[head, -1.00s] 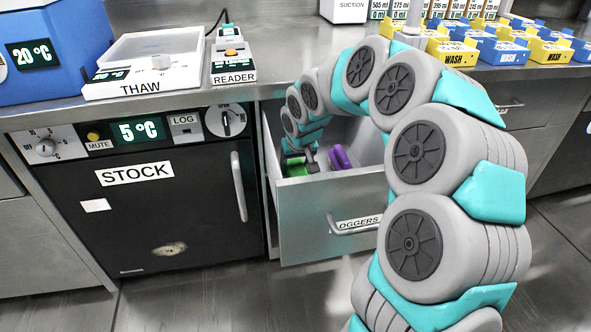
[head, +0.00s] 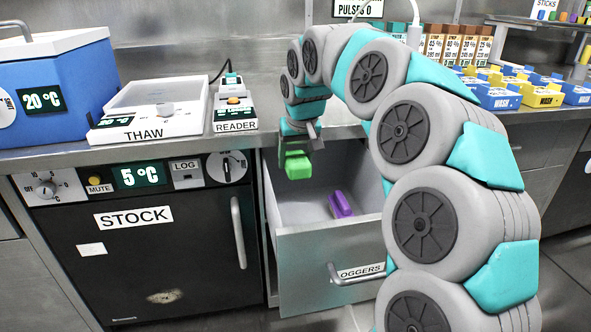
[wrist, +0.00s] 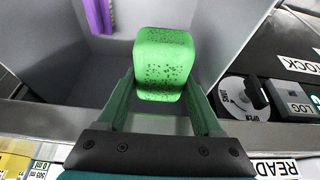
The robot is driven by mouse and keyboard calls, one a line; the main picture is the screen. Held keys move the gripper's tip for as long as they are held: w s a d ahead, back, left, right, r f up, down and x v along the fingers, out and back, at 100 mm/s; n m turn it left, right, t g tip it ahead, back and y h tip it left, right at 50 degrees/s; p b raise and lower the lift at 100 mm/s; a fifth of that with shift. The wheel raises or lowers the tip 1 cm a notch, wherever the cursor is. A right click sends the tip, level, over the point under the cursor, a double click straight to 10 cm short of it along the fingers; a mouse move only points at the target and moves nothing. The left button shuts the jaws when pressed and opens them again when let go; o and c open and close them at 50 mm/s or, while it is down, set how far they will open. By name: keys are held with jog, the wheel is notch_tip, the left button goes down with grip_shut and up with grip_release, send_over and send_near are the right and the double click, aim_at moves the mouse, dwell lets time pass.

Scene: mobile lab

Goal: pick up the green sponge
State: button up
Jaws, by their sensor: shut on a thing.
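The green sponge (head: 298,164) is a small block with dark specks. My gripper (head: 300,150) is shut on it and holds it above the open drawer (head: 300,213), near the drawer's back left. In the wrist view the sponge (wrist: 163,62) sits between the two fingers of my gripper (wrist: 163,95), clear of the drawer floor. The far ends of the fingers are partly hidden by the sponge.
A purple object (head: 340,204) lies in the drawer. Left of the drawer is the black STOCK unit (head: 150,255). On the counter above stand the THAW tray (head: 150,122), the READER device (head: 235,108) and a blue box (head: 65,90). WASH trays (head: 500,96) stand at the right.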

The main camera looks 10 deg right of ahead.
jog(key=shift+s+d+r, duration=0.1)
jog(key=shift+r, duration=0.25)
jog(key=s+d+b, duration=0.1)
jog(key=s+d, duration=1.1)
jog(key=shift+s+d, duration=0.25)
jog(key=shift+s, duration=0.05)
